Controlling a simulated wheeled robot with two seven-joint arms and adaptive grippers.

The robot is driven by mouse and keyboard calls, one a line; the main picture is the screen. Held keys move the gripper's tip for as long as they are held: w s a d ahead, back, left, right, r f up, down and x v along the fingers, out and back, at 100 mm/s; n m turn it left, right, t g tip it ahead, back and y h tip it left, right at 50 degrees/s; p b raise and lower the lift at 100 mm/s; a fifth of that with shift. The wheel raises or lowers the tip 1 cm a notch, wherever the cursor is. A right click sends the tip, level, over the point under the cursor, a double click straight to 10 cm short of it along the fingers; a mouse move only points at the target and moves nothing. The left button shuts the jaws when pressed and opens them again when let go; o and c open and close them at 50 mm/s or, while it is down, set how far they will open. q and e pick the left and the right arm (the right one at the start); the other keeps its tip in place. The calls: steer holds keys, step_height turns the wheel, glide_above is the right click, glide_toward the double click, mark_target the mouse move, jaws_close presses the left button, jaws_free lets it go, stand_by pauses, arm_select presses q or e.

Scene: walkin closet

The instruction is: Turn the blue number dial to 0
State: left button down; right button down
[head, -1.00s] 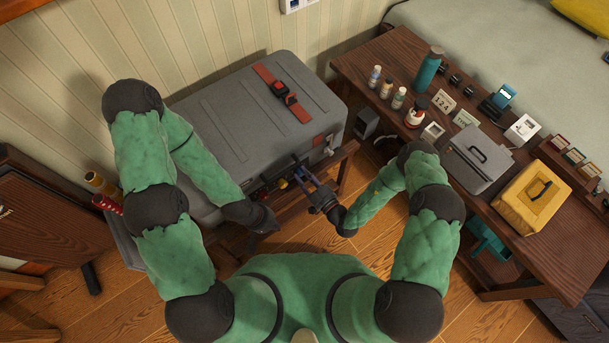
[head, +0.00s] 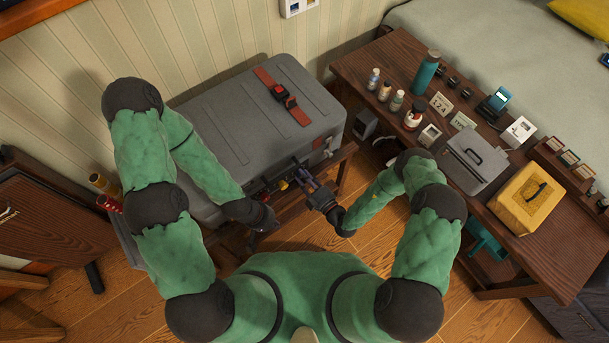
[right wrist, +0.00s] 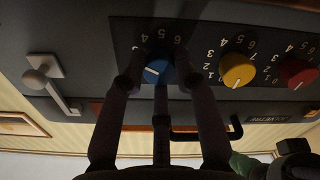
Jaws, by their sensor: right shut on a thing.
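The blue number dial (right wrist: 159,72) sits on a dark panel of the grey case, upside down in the right wrist view. Its white mark points to the left of that view; the number there is hidden by a finger. My right gripper (right wrist: 156,80) is shut on the blue dial, with fingers on both sides of it. In the head view my right gripper (head: 309,183) is at the case's front, where the blue dial is hidden. My left gripper (head: 267,224) is low by the case's front left; its fingers are not clear.
A yellow dial (right wrist: 238,70) and a red dial (right wrist: 297,73) sit beside the blue one. A lever (right wrist: 45,80) is on the panel's other side. The grey case (head: 225,120) rests on a wooden stand. A crowded wooden table (head: 375,62) stands to the right.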

steer(key=n+p, duration=0.5)
steer(key=n, duration=1.7)
steer(key=shift+s+a+f+n+h, duration=0.1)
steer(key=shift+n+h, duration=0.2)
steer(key=shift+n, duration=0.1)
stand_by(0.3)
steer(key=c, duration=0.9)
jaws_free()
steer(key=shift+c, duration=0.2)
steer(key=v, duration=1.2)
steer(key=shift+f, duration=0.15)
